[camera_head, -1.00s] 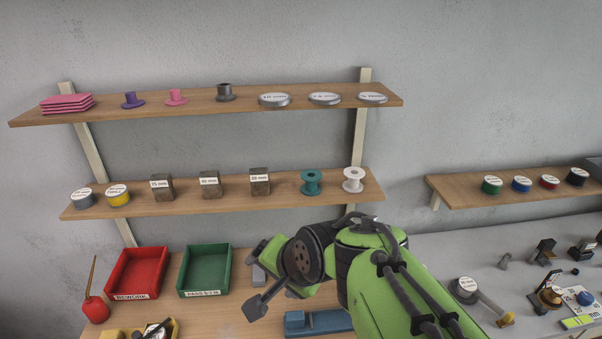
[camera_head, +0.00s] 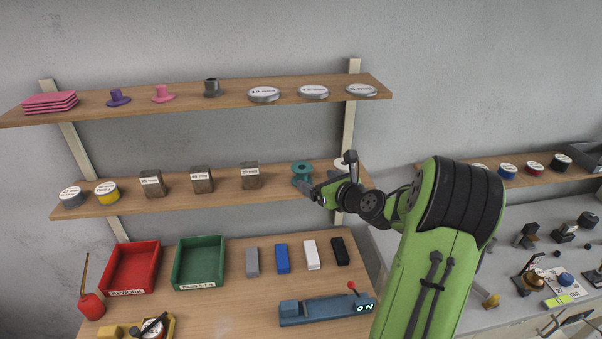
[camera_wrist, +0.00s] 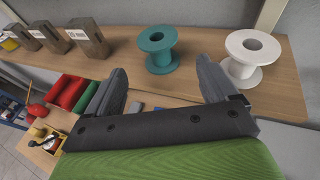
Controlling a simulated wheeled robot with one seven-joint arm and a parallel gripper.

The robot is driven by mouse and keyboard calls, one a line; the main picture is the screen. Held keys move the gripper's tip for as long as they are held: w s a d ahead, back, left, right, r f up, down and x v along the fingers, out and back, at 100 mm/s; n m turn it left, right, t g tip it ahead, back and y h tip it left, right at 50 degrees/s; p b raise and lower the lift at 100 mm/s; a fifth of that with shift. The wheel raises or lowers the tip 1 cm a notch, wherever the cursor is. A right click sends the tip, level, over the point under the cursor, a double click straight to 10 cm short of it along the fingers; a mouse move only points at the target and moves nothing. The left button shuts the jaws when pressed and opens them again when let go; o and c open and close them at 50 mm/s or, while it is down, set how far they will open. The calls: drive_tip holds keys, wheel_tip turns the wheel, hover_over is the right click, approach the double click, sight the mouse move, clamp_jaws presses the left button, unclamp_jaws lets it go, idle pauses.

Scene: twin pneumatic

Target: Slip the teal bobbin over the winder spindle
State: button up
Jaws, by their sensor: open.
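The teal bobbin (camera_head: 302,172) stands upright on the middle wooden shelf, towards its right end. In the wrist view the teal bobbin (camera_wrist: 158,50) is ahead of my gripper (camera_wrist: 160,88), in line with the gap between the fingers. The fingers are spread and empty, and the bobbin appears to be just beyond the fingertips. In the head view my gripper (camera_head: 318,192) is at the shelf's front edge, close to the bobbin's lower right side. I cannot clearly make out the winder spindle in these frames.
A white bobbin (camera_wrist: 250,56) stands to the right of the teal one, close to my right finger. Labelled blocks (camera_head: 250,176) stand to the left. Below is a bench with red (camera_head: 112,291) and green trays (camera_head: 178,283) and a blue device (camera_head: 318,311) reading ON.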

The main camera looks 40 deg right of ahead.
sight(305, 174)
drive_tip(key=x, duration=0.3)
drive_tip(key=shift+w+d, duration=0.15)
drive_tip(key=shift+w, duration=0.05)
drive_tip(key=p+x, duration=0.1)
drive_tip(key=x, duration=0.4)
drive_tip(key=shift+w+a+p, duration=0.1)
drive_tip(key=shift+a+p, duration=0.1)
drive_tip(key=shift+p, duration=0.1)
drive_tip(key=shift+w+d+f, duration=0.1)
drive_tip(key=shift+w+f, duration=0.05)
drive_tip(key=shift+w, duration=0.2)
drive_tip(key=shift+s, duration=0.2)
drive_tip(key=shift+c, duration=1.1)
drive_tip(key=c, duration=0.8)
